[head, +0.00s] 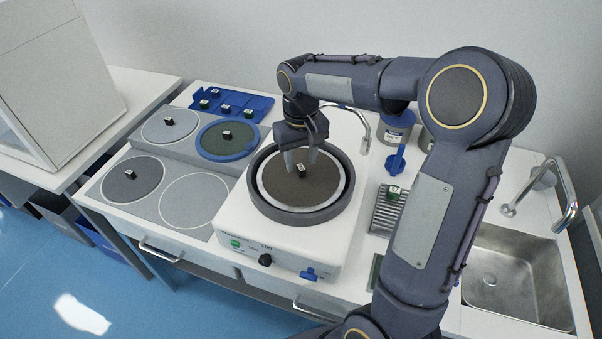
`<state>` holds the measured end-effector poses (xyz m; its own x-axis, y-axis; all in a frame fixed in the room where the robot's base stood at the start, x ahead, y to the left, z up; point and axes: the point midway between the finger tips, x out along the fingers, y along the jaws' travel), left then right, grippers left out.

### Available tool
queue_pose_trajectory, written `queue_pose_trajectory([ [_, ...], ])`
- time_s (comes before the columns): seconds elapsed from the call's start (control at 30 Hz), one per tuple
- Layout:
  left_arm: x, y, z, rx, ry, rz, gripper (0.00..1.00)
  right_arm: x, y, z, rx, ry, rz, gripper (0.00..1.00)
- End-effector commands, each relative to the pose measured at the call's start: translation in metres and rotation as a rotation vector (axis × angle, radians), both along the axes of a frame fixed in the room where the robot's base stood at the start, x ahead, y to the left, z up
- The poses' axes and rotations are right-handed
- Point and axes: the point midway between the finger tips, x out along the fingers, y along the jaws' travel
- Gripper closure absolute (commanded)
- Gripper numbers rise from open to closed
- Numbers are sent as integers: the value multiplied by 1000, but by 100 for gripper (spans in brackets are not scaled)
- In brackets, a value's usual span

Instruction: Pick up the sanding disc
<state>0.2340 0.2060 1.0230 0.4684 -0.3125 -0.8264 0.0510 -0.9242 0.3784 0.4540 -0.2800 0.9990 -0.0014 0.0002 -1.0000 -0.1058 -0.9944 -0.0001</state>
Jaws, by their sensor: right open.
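A brown sanding disc (285,191) lies in the round bowl of the white grinding machine (232,221), with a light ring around it. A small black-and-white block (301,171) stands at the middle of the disc. My right gripper (301,164) points down over the disc, its fingers apart on either side of the block. I cannot tell whether the fingertips touch the block. My left gripper is not in view.
Left of the machine are a light disc (158,130), a green disc with a blue rim (215,149), a dark grey disc (120,187) and an empty white circle (195,203). A blue rack (255,101) is behind. A rack with a green block (393,196) and a sink (505,285) are right.

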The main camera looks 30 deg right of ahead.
Motion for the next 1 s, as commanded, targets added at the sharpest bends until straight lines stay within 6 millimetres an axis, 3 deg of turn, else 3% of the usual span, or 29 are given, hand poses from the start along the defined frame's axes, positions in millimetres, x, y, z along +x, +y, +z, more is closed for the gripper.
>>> queue_pose_trajectory([
  [0.13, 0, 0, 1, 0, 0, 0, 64, 0, 0, -17, -1, 1, 0, 58],
  [0.4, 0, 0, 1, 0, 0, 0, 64, 0, 0, -20, 0, -2, 0, 58],
  [0.73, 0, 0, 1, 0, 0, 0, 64, 0, 0, -20, 0, -2, 0, 100],
  [1.0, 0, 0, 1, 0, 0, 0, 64, 0, 0, -19, 0, -3, 0, 100],
])
